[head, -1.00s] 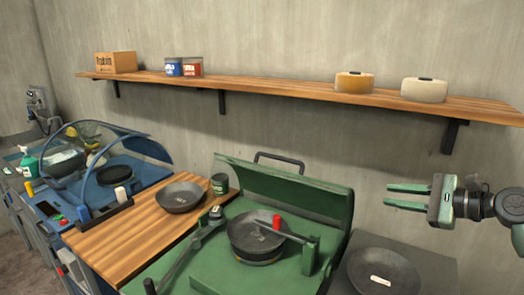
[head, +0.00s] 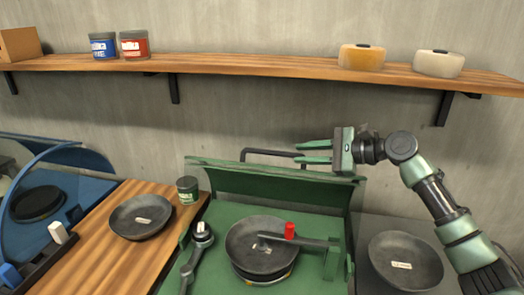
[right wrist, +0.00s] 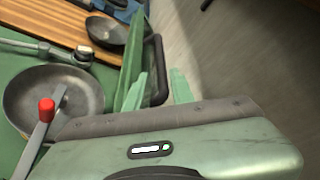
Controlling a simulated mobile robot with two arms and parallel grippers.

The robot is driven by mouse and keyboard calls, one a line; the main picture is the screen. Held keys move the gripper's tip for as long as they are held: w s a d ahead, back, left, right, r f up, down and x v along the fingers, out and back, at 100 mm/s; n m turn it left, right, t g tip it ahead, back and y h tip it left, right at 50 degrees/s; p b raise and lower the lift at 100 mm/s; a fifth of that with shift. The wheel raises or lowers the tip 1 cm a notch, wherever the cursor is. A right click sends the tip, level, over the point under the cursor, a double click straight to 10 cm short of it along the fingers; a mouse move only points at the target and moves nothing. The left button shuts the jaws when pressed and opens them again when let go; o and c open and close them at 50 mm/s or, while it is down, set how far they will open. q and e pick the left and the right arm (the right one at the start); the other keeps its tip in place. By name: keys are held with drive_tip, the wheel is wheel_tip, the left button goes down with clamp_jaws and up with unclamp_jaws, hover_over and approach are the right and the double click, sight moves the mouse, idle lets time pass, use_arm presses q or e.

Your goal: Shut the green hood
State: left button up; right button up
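The green hood (head: 275,184) stands open, tilted up at the back of the green station in the head view. Its dark bar handle (head: 268,152) runs along its top rear edge. My right gripper (head: 298,153) is open at the right end of this handle, fingers pointing left. In the right wrist view, the handle (right wrist: 158,60) bends down between the two green fingers (right wrist: 158,90), with the hood (right wrist: 134,60) on the left. I cannot tell whether the fingers touch the handle. My left gripper is not in view.
A dark pan (head: 258,245) with a red-knobbed arm (head: 289,231) sits in front of the hood. Another pan (head: 404,260) is at right. A bowl (head: 140,216) and a green can (head: 187,189) stand on the wooden counter. A shelf (head: 250,66) runs above.

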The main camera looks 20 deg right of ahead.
sight(287, 154)
drive_tip(key=shift+w+a, duration=0.25)
drive_tip(key=shift+w, duration=0.1)
drive_tip(key=shift+w+a+p, duration=0.25)
drive_tip(key=shift+w+p, duration=0.05)
drive_tip(key=p+x, duration=0.1)
drive_tip(key=x, duration=0.5)
drive_tip(key=shift+w+a+f+p, duration=0.15)
drive_tip(key=shift+f+p, duration=0.05)
drive_tip(key=shift+p, duration=0.15)
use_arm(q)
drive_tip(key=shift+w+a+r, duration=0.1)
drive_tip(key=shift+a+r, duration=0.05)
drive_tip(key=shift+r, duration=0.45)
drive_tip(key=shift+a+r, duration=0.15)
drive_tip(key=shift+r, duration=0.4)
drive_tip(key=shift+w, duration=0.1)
use_arm(e)
clamp_jaws()
